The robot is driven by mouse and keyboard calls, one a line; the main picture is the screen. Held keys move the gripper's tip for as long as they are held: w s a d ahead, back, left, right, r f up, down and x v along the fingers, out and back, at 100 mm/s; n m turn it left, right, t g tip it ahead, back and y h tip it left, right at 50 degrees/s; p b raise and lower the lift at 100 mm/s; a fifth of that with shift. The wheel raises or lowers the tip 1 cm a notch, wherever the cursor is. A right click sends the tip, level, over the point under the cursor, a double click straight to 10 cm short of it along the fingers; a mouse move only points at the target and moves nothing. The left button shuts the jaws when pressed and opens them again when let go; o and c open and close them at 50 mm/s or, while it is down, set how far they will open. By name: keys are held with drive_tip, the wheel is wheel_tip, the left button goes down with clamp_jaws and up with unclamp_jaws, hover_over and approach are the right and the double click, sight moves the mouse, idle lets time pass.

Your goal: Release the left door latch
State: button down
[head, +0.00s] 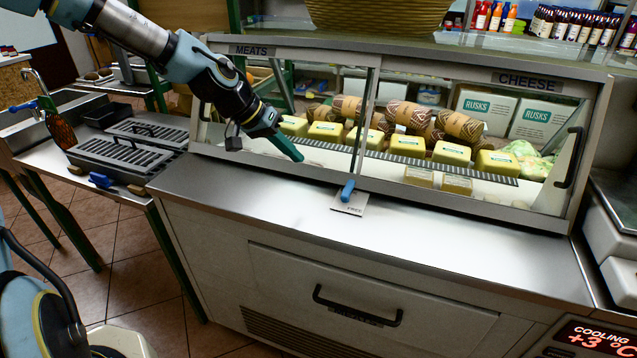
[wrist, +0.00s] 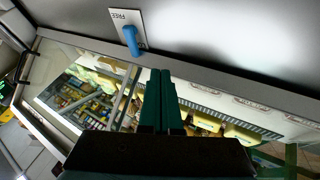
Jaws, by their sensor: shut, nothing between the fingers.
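The latch is a blue lever (head: 347,190) on a small pale plate (head: 350,207) on the counter ledge, at the foot of the divider between the two glass doors. The lever also shows in the wrist view (wrist: 131,41), on its plate (wrist: 125,17) marked FREE. The left door (head: 270,90), under the MEATS sign, looks closed. My gripper (head: 298,157) has green fingers, shut and empty, in front of the left door's glass. It is left of the lever and above the ledge, apart from it. In the wrist view the fingertips (wrist: 160,72) are below and right of the lever.
The right door under the CHEESE sign (head: 527,82) has a dark handle (head: 568,157). Yellow packs (head: 407,146) and wrapped rolls sit behind the glass. The steel ledge (head: 260,200) is bare around the latch. A basket (head: 380,15) stands on top.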

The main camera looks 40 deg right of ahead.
idle(0.3)
drive_tip(key=p, duration=0.3)
approach(333, 193)
drive_tip(key=d+f, duration=0.1)
drive_tip(key=w+d+f, duration=0.1)
drive_tip(key=d+f, duration=0.1)
drive_tip(key=shift+w+d+f, duration=0.1)
drive_tip(key=shift+d+f, duration=0.15)
drive_tip(key=shift+f, duration=0.1)
drive_tip(key=shift+s+d+f+p, duration=0.1)
drive_tip(key=shift+s+d+p, duration=0.3)
drive_tip(key=shift+s+d, duration=0.45)
drive_tip(key=shift+s+d+f, duration=0.1)
drive_tip(key=shift+s+d, duration=0.05)
drive_tip(key=shift+s, duration=0.25)
drive_tip(key=shift+s+d+f, duration=0.1)
drive_tip(key=shift+s+d, duration=0.05)
drive_tip(key=shift+s, duration=0.25)
